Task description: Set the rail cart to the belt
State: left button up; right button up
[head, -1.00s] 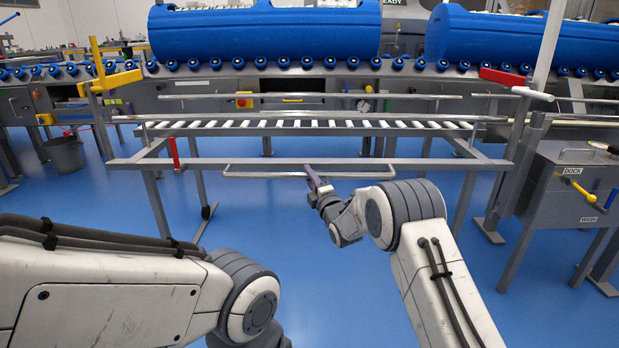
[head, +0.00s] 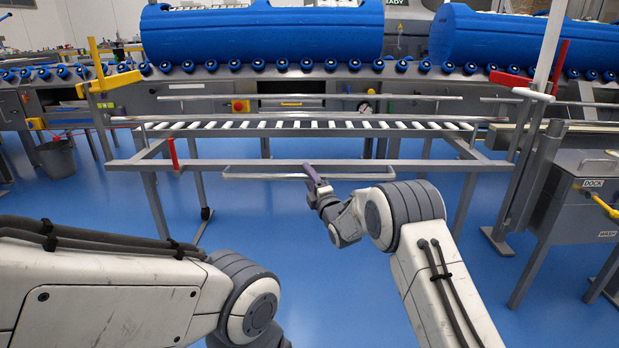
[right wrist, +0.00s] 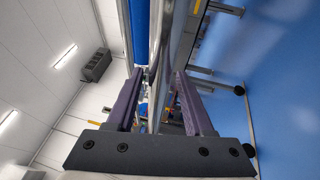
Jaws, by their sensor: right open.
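The grey rail cart (head: 330,162) stands in front of me in the head view, with a bed of white rollers and a handle bar (head: 250,177) on its near side. Behind it runs the belt (head: 259,65) with blue rollers, a gap of floor apart from the cart.
Large blue tubs (head: 262,35) (head: 490,42) lie on the belt. A yellow post (head: 97,65) stands left of the cart, a red arm (head: 510,79) right. A cabinet marked DOCK (head: 575,200) stands close at the right. Blue floor is open under the cart.

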jog(key=shift+s, duration=0.1)
jog(key=shift+s+d, duration=0.15)
jog(key=shift+s, duration=0.05)
jog(key=p+v, duration=0.4)
jog(key=v, duration=0.6)
jog(key=shift+f, duration=0.1)
